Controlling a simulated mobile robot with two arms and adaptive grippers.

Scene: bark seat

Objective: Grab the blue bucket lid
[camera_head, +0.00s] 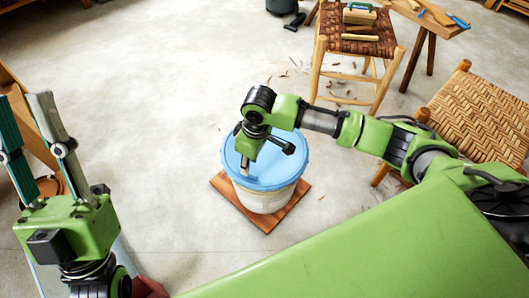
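My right arm comes in from the right, and my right gripper (245,168) points down over the left part of the lid. Its fingertips are at or very near the lid's surface; I cannot tell if they touch it. The fingers are small and partly hidden by the wrist, so their opening is unclear. My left gripper (28,125) is at the far left, pointing up, with its two long fingers spread apart and nothing between them.
The bucket stands on a reddish-brown square board (226,190). A woven-seat chair (480,117) is at the right. A dark woven stool (358,38) with tools and a wooden bench (425,18) stand at the back right. Small bark scraps lie around. The floor left of the bucket is clear.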

